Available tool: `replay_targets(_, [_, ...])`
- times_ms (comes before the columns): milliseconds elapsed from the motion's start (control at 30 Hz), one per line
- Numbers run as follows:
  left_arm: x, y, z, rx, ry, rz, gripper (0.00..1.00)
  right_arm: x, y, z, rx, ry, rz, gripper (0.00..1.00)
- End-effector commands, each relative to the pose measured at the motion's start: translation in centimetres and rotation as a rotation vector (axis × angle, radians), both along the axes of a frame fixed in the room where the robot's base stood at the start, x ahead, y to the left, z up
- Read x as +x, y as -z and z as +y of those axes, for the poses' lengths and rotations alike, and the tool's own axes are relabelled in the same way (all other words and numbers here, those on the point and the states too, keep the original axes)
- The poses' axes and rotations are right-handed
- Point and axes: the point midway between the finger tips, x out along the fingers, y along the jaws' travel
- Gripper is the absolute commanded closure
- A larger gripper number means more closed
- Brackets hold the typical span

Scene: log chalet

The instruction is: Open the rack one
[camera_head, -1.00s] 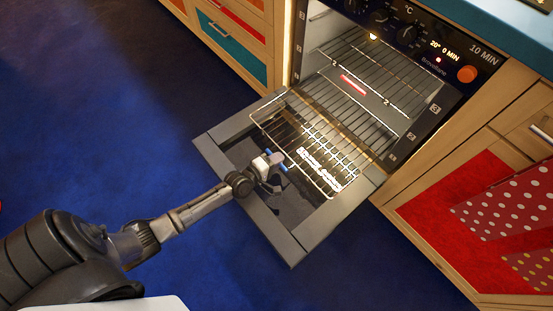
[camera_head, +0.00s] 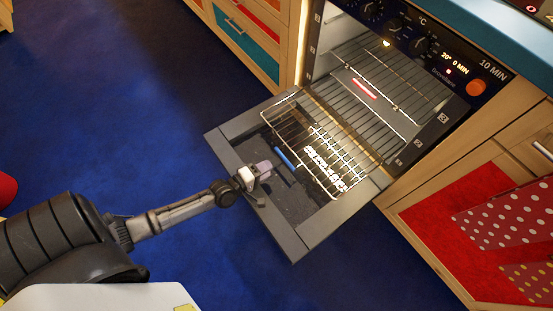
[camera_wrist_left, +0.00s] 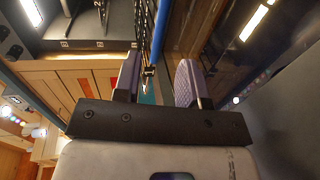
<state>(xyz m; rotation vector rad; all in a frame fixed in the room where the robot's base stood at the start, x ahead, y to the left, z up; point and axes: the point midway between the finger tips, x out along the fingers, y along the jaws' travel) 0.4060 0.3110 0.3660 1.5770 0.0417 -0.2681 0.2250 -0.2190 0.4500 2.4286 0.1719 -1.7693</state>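The oven (camera_head: 445,118) stands with its door (camera_head: 290,238) folded down. A wire rack (camera_head: 330,180) juts out of the oven over the door. A blue bar (camera_head: 286,158) is on the rack's front edge. My left gripper (camera_head: 268,170) is open and empty, just in front of the blue bar and apart from it. In the left wrist view the two purple-grey fingers (camera_wrist_left: 157,82) stand apart, and the blue bar (camera_wrist_left: 161,32) shows beyond the gap between them. My right gripper is not in view.
Another wire rack (camera_head: 390,75) is inside the oven, higher up. Wooden drawers (camera_head: 250,45) with teal and red fronts stand left of the oven, and a red-panelled cabinet (camera_head: 450,215) stands right. The blue floor (camera_head: 120,110) left of the door is clear.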

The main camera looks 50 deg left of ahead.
Motion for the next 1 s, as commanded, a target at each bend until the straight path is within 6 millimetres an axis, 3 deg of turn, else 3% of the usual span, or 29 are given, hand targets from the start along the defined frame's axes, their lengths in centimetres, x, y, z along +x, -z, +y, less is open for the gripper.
replay_targets(200, [-3.2,-0.7,0.5,0.0,0.001,0.002,0.62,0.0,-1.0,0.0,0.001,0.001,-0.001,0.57])
replay_targets(367, [-4.4,-0.9,0.7,0.0,0.001,0.0,0.62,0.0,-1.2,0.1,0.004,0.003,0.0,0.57])
replay_targets(1000, [-4.9,-1.0,0.7,0.0,0.0,-0.001,0.62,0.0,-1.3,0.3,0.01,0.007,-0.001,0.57])
